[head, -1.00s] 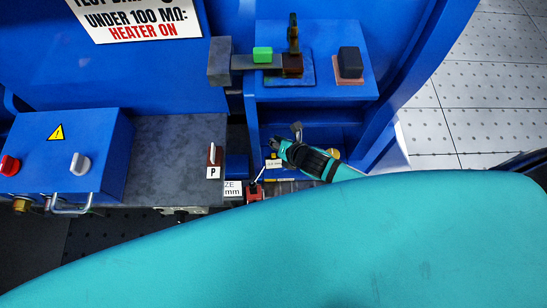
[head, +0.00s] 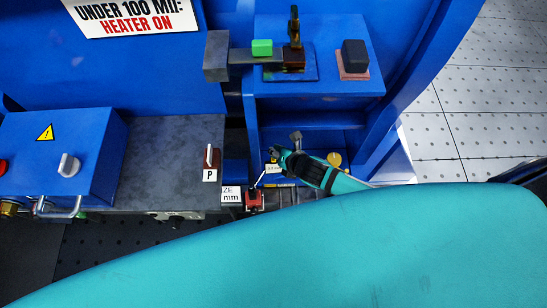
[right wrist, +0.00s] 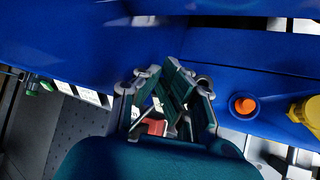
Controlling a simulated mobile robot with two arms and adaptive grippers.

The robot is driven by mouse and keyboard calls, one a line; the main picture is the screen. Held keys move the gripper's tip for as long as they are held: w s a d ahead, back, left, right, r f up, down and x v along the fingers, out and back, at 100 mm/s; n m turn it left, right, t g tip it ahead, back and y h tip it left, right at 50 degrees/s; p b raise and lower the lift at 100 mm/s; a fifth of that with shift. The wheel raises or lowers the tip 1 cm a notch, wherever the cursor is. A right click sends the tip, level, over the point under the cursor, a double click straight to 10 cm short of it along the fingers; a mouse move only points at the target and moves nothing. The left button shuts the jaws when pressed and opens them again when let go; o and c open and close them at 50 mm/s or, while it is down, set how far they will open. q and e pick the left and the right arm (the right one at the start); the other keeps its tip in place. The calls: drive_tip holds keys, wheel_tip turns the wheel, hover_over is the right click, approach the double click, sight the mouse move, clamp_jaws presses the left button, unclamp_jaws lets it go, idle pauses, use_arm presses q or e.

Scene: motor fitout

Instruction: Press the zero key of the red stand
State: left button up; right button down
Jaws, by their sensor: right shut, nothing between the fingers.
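The red stand (head: 256,201) shows as a small red block with a pale slanting rod on it, at the front edge of the blue bench, beside a white "mm" label. Its lower part is hidden behind my own teal arm. I cannot make out its zero key. My right gripper (head: 275,155) is shut and empty, up and right of the red stand in the head view and apart from it there. In the right wrist view a red part (right wrist: 153,127) shows through the gripper's finger linkage. My left gripper is not in view.
A green block (head: 262,47) and a black block (head: 354,57) sit on the blue shelf above. A grey switch (head: 69,165) is on the blue box at left. An orange button (right wrist: 243,105) and a yellow knob (right wrist: 307,112) are right of the gripper in the wrist view.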

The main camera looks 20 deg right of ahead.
drive_tip(key=shift+f, duration=0.15)
idle(0.7)
drive_tip(key=shift+f, duration=0.3)
drive_tip(key=shift+f+b, duration=0.35)
drive_tip(key=shift+f, duration=0.1)
idle(0.7)
drive_tip(key=shift+r, duration=0.15)
drive_tip(key=shift+r+p, duration=0.7)
drive_tip(key=shift+p, duration=0.3)
wheel_tip(320, 180, up, 5)
drive_tip(key=p, duration=0.5)
drive_tip(key=shift+s+r+p, duration=0.1)
drive_tip(key=shift+s+p, duration=0.05)
drive_tip(key=shift+p, duration=0.15)
